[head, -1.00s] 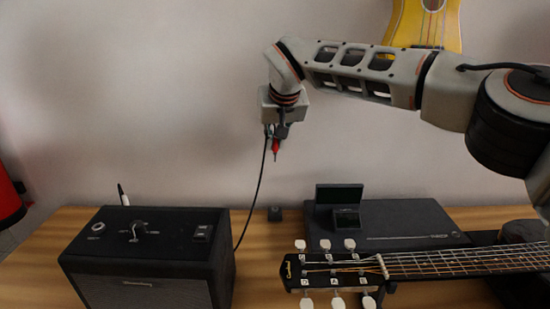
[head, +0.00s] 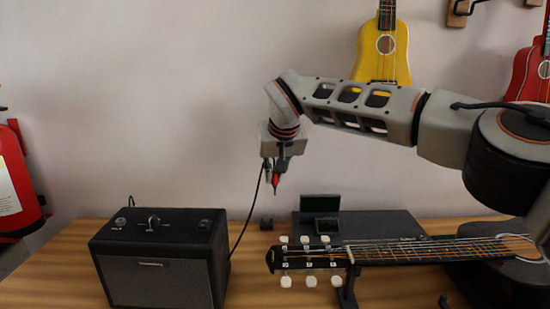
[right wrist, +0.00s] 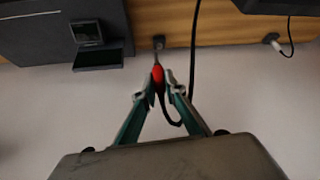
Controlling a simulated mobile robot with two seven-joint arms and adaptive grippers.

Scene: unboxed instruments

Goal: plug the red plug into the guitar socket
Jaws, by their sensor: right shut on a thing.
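My right gripper (head: 276,166) is shut on the red plug (head: 275,183) and holds it in the air, tip down, in front of the wall. In the right wrist view the red plug (right wrist: 157,74) sits between the two fingertips (right wrist: 157,88), with its metal tip pointing away from the gripper. A black cable (head: 247,222) hangs from the gripper area down behind the amplifier. The guitar (head: 400,252) lies on the table at the right, its headstock toward the left. I cannot make out its socket. My left gripper is not in view.
A black amplifier (head: 155,272) stands on the wooden table (head: 50,285) at the left. A dark flat case (head: 385,225) and a small open box (head: 321,204) lie behind the guitar neck. A yellow ukulele (head: 386,55) hangs on the wall. A red extinguisher (head: 15,190) stands far left.

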